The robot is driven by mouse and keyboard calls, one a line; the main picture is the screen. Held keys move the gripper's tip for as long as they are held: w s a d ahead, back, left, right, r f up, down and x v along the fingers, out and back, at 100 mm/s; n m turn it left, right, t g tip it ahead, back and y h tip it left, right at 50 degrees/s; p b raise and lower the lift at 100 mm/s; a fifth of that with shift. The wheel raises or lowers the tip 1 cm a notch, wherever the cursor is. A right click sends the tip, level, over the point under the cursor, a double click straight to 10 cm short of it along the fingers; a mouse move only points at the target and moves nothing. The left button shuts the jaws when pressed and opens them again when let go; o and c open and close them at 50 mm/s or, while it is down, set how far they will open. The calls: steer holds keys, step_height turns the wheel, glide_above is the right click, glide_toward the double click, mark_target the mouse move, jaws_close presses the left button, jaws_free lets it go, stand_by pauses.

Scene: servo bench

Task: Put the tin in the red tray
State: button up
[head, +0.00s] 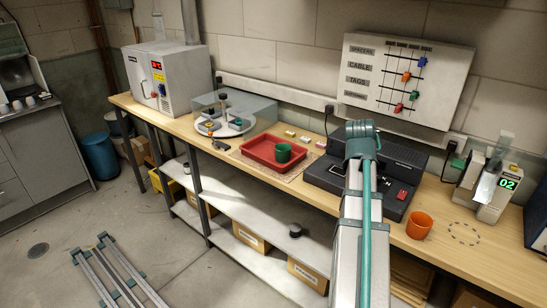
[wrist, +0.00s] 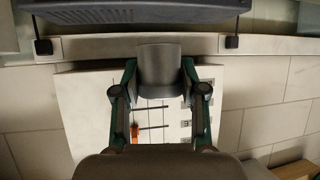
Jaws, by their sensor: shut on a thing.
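A dark grey cylinder (wrist: 160,72), which I take for the tin, is between the fingertips of my gripper (wrist: 160,84) in the wrist view. The fingers are shut on its two sides. The head view does not show the tin clearly; my own arm covers that area. The red tray (head: 258,158) lies on the bench, left of my arm in the head view. A green cup (head: 283,153) stands in its right part, and its left part is bare. My gripper is away from the tray, facing the wall board.
A black device (head: 322,179) lies on the bench beside my arm. An orange cup (head: 419,225) and a dashed circle (head: 464,233) are to the right. A turntable (head: 225,127) with a clear screen is left of the tray. The wall board (head: 398,78) hangs behind.

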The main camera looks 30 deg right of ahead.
steer(key=w+a+f+m+g+h, duration=0.1)
steer(key=w+a+f+m+g, duration=0.15)
steer(key=w+a, duration=1)
steer(key=w+a+f+m+g+h, duration=0.1)
steer(key=w+a+f, duration=0.2)
steer(key=w+a, duration=0.95)
steer(key=p, duration=0.4)
glide_above(263, 150)
steer(key=s, duration=0.2)
steer(key=shift+m+g, duration=0.25)
steer(key=shift+m, duration=0.2)
steer(key=f, duration=0.7)
steer(key=shift+w+a+f, duration=0.2)
steer(key=shift+a+f, duration=0.05)
steer(key=shift+f, duration=0.15)
steer(key=shift+w+d+f, duration=0.15)
steer(key=shift+w+f, duration=0.55)
steer(key=shift+f, duration=0.15)
step_height(263, 150, down, 3)
steer(key=shift+r+p, duration=0.1)
steer(key=shift+p, duration=0.9)
steer(key=shift+f, duration=0.25)
steer(key=shift+f+b, duration=0.2)
steer(key=shift+b, duration=0.1)
